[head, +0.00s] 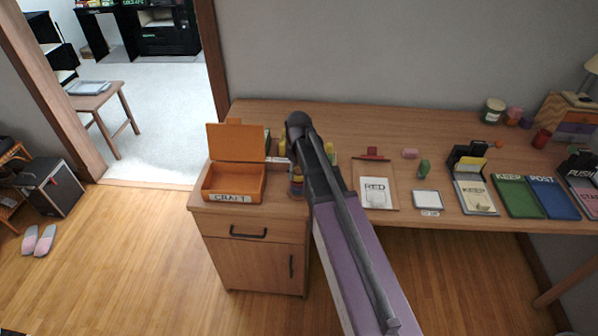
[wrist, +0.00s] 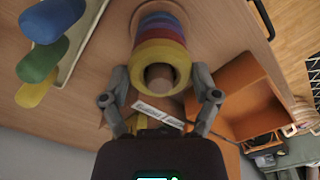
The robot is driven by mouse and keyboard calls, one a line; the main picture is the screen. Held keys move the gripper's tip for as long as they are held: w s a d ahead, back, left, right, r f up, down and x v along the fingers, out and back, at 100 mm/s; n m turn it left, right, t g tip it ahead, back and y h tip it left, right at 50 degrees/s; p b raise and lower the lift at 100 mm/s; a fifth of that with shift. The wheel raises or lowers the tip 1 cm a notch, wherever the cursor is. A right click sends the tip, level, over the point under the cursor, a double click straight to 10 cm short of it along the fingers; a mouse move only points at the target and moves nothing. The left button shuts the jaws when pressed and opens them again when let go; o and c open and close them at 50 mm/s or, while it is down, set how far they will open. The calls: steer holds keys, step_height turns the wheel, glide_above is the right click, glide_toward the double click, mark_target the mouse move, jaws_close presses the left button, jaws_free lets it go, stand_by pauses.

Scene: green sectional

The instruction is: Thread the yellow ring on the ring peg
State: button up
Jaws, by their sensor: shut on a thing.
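The yellow ring (wrist: 181,62) is between the fingers of my gripper (wrist: 160,72), which is shut on it. In the wrist view the ring surrounds the tan tip of the ring peg (wrist: 159,76). Red, purple and blue rings (wrist: 158,24) show just beyond it on the same peg. I cannot tell whether the yellow ring touches the red one. In the head view the ring stack (head: 297,187) shows partly beside my arm, right of the orange box. My gripper is hidden there behind my arm.
An open orange box (head: 222,181) marked CRAFT, also in the wrist view (wrist: 245,88), stands close beside the peg. Blue, green and yellow rounded pieces (wrist: 40,63) stand on the other side.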

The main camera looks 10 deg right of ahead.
stand_by(0.4)
steer(key=o, duration=0.7)
